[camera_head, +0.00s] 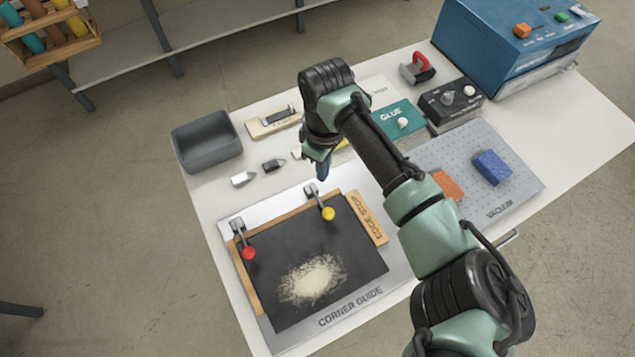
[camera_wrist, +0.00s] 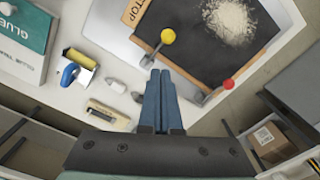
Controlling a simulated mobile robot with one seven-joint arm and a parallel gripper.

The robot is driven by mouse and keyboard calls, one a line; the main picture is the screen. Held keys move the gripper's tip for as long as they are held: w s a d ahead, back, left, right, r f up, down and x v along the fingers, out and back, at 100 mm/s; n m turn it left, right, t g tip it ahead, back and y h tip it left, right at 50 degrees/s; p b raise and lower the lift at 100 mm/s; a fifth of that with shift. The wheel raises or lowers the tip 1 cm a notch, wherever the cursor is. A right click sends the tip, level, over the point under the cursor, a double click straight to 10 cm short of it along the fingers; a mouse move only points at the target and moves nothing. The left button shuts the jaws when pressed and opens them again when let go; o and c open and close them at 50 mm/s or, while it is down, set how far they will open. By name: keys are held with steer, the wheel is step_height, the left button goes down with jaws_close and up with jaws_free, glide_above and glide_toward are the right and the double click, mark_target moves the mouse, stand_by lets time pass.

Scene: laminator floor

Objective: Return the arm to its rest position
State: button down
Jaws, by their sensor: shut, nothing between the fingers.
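My arm reaches over the white table (camera_head: 215,205) in the head view, bent at the elbow and wrist. My gripper (camera_head: 323,174) points down above the table, just behind the corner guide board. In the wrist view my gripper's blue fingers (camera_wrist: 158,82) are together with nothing between them. The corner guide (camera_head: 283,338) carries a dark sheet (camera_head: 300,245) with a pale powdery patch (camera_head: 313,279). A red-knobbed clamp (camera_head: 248,252) and a yellow-knobbed clamp (camera_head: 328,213) stand at the sheet's edge; the yellow knob also shows in the wrist view (camera_wrist: 168,36).
A grey tray (camera_head: 207,142) and small tools lie behind the board. A glue box (camera_head: 398,119), black control box (camera_head: 451,103) and blue machine (camera_head: 515,50) stand at the back right. A blue block (camera_head: 491,168) and orange block (camera_head: 447,185) rest on the vacuum plate (camera_head: 520,188).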

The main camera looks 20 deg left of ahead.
stand_by(0.3)
steer(key=w+a+r+t+y+b, duration=0.1)
steer(key=w+a+r+t+y, duration=0.2)
steer(key=a+r, duration=0.5)
steer(key=w+a+r+t+y+b, duration=0.1)
steer(key=w+a+r+t+y, duration=0.2)
steer(key=a+r, duration=0.45)
step_height(320, 180, up, 13)
steer(key=w+a+m+t+y, duration=0.1)
steer(key=m+t+y, duration=0.1)
steer(key=t+y, duration=0.15)
steer(key=s+d+r+m+t, duration=0.1)
steer(key=d+r+t, duration=0.2)
steer(key=r, duration=0.3)
steer(key=d+r+m+t+b, duration=0.1)
steer(key=d+r+t, duration=0.1)
steer(key=r, duration=0.3)
steer(key=s+d+r+m+t, duration=0.1)
steer(key=d+r+t, duration=0.2)
steer(key=r, duration=0.3)
steer(key=s+d+r+m+t+h, duration=0.4)
steer(key=s+d+r+m+t, duration=0.1)
steer(key=d, duration=0.4)
steer(key=s+d+r+m+t+h+b, duration=0.1)
steer(key=s+d+r+m+t+h, duration=0.4)
steer(key=s+d, duration=0.3)
steer(key=shift+d+r+b, duration=0.3)
steer(key=shift+d+r, duration=0.3)
steer(key=shift+d, duration=0.05)
